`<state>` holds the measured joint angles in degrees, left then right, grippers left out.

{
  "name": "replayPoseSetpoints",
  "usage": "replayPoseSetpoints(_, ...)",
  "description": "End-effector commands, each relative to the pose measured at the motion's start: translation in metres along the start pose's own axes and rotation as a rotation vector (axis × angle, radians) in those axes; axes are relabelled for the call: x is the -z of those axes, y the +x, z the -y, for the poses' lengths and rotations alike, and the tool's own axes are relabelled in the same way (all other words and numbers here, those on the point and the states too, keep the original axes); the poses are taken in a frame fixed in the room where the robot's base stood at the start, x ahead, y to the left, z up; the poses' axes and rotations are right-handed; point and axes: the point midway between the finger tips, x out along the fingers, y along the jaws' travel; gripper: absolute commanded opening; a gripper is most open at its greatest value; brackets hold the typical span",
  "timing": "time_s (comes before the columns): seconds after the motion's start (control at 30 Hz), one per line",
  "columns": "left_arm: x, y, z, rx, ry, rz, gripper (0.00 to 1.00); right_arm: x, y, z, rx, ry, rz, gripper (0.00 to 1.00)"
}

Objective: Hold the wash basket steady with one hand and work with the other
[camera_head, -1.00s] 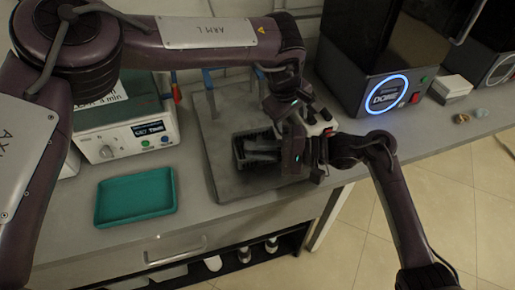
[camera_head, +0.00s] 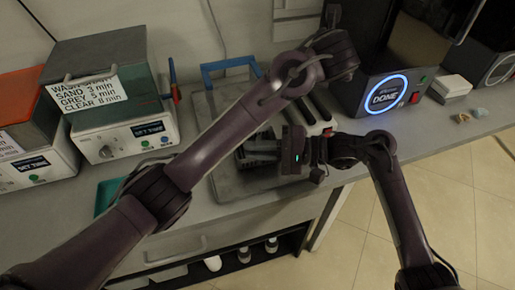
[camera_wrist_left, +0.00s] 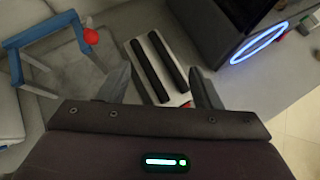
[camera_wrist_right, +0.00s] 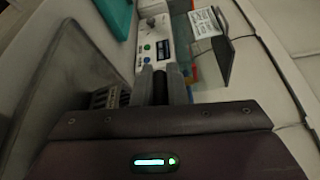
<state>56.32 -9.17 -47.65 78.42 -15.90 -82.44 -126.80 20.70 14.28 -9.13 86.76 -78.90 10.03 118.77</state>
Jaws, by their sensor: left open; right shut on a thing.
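The dark slotted wash basket (camera_head: 243,160) sits on a grey slab on the bench, partly covered by my left forearm. It also shows at the left in the right wrist view (camera_wrist_right: 108,97). My right gripper (camera_head: 264,151) reaches in from the right and is shut on a dark bar of the basket; its fingers close around that bar in the right wrist view (camera_wrist_right: 160,86). My left gripper (camera_wrist_left: 162,88) is open and empty, with a white block with two black bars (camera_wrist_left: 158,62) in view beyond and between its fingers. The left fingertips are hidden in the head view.
A blue-handled frame (camera_head: 228,70) stands behind the basket. A machine reading DONE (camera_head: 385,95) stands to the right. Labelled boxes (camera_head: 125,130) and a mostly hidden teal tray (camera_head: 106,195) are at the left. Small items lie on the bench's right end.

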Motion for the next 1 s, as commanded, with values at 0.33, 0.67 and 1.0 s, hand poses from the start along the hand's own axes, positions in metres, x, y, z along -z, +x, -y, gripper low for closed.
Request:
replayPoseSetpoints(0.33, 0.109, 0.003, -0.103, -0.193, -0.407, -0.517, 0.58, 0.000, 0.000, 0.001, 0.001, -0.001, 0.000, 0.00)
replayPoseSetpoints(0.67, 0.146, 0.001, -0.125, -0.240, -0.493, -0.667, 0.58, 0.000, 0.000, 0.001, 0.001, -0.001, 0.000, 0.00)
replayPoseSetpoints(1.0, 0.173, 0.034, -0.128, -0.242, -0.491, -0.665, 0.58, 0.000, 0.000, 0.001, 0.001, -0.001, 0.000, 0.00)
